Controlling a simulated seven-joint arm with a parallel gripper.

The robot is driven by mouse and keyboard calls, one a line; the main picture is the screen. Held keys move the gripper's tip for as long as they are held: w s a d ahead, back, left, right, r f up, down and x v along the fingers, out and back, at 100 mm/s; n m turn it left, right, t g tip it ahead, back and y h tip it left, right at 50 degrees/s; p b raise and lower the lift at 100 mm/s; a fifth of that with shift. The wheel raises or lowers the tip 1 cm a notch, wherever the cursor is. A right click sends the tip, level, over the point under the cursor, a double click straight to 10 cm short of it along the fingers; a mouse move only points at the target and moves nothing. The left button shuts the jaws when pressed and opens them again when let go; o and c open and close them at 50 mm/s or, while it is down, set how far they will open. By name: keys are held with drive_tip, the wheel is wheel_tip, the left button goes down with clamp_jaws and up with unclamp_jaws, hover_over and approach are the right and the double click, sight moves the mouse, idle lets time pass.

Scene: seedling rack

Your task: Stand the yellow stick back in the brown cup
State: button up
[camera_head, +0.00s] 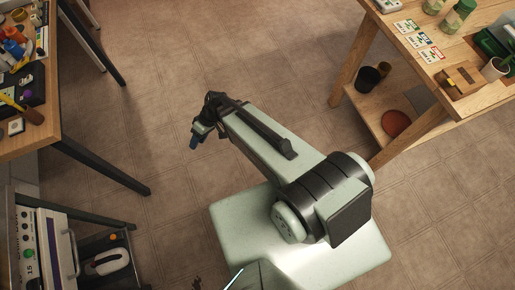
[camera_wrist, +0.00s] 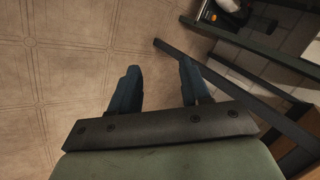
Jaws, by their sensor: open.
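A thin yellow length (camera_head: 11,101) lies on the left table in the head view, its right end meeting a brown piece (camera_head: 34,116) near the table edge. I cannot tell whether this is the yellow stick, or whether the brown piece is a cup or a handle. No upright brown cup can be made out. My gripper (camera_head: 201,133) hangs over bare floor between the two tables, well away from both. In the wrist view, the two blue fingers (camera_wrist: 158,88) are apart with only floor between them.
The left table (camera_head: 50,128) carries several small items at its edge. The right table (camera_head: 358,66) holds jars, seed cards (camera_head: 418,41) and a wooden box (camera_head: 460,79), with dark pots (camera_head: 369,79) and a reddish dish (camera_head: 396,123) on its lower shelf. A drawer unit stands lower left.

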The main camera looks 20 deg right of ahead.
drive_tip(key=s+d+f+m+g+h, duration=0.2)
drive_tip(key=s+d+f, duration=0.4)
drive_tip(key=s+d, duration=0.4)
drive_tip(key=s+d+f+m+g+h, duration=0.2)
drive_tip(key=s+d+f+m+h, duration=0.2)
drive_tip(key=s+d, duration=0.7)
drive_tip(key=shift+s+f+m+g+h, duration=0.3)
drive_tip(key=shift+s+f+g, duration=0.1)
drive_tip(key=shift+s+f, duration=0.4)
drive_tip(key=shift+a, duration=0.1)
